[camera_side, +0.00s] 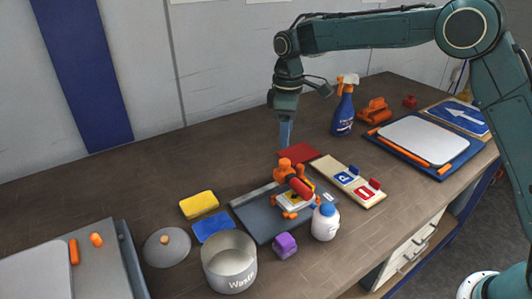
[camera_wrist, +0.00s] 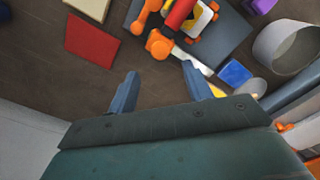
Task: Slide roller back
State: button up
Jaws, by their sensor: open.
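The red roller (camera_side: 300,188) sits in an orange frame (camera_side: 286,172) over a small white and yellow sign (camera_side: 296,199) on a dark grey board (camera_side: 258,220). In the wrist view, the red roller (camera_wrist: 180,14) is cut by the top edge, with an orange knob (camera_wrist: 159,46) of the frame nearer me. My gripper (camera_side: 286,134) hangs above the table, behind and apart from the roller frame. In the wrist view, my gripper (camera_wrist: 160,78) has its fingers spread, with nothing between them. The far side of the roller is out of the wrist view.
A white bottle (camera_side: 325,222), purple block (camera_side: 285,245) and waste bin (camera_side: 229,263) stand near the board's front. A red sheet (camera_side: 299,153) lies behind it; a cream sign holder (camera_side: 337,173) is at right. A spray bottle (camera_side: 344,108) stands behind. Table is clear at back left.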

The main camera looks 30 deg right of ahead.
aim_at(284, 161)
jog(key=shift+f, duration=3.95)
jog(key=shift+a, duration=0.1)
grip_shut()
